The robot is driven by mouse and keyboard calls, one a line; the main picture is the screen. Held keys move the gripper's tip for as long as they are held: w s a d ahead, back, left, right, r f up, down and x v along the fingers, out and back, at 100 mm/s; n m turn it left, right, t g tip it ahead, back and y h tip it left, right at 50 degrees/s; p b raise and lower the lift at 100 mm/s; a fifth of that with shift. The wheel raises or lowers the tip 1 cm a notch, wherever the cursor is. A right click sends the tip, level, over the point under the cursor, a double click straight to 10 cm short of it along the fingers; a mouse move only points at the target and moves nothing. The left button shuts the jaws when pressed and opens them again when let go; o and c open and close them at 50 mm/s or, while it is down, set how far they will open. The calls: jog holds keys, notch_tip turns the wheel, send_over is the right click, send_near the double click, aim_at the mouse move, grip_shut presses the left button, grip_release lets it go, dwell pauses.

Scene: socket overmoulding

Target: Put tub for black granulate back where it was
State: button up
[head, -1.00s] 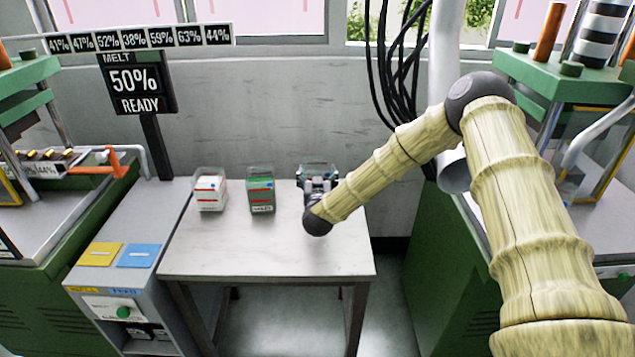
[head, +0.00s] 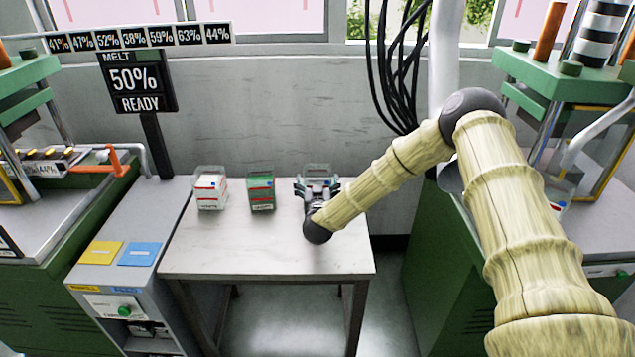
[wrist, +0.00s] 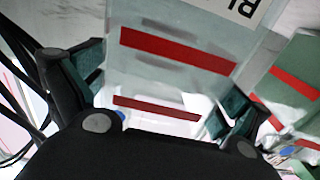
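The tub for black granulate (wrist: 165,75) is clear-walled with red bands and a white label showing "BL". It fills the middle of the wrist view. In the head view its rim (head: 318,168) shows at the table's back right, behind my gripper (head: 318,188). My gripper (wrist: 160,95) has one finger on each side of the tub, spread open and close to its walls. The tub appears to stand on the table (head: 265,255); its base is hidden in the head view.
A tub with green contents (head: 261,190) stands just left of my gripper, and a tub with white contents (head: 210,188) stands further left. The table's front is clear. A grey cabinet with yellow and blue pads (head: 137,255) adjoins the left. Green machines stand on both sides.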

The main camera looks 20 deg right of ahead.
jog(key=shift+r, duration=0.25)
jog(key=shift+s+a+f, duration=0.15)
jog(key=shift+s, duration=0.15)
jog(key=b+v, duration=0.2)
jog(key=v, duration=0.9)
jog(key=shift+s, duration=0.15)
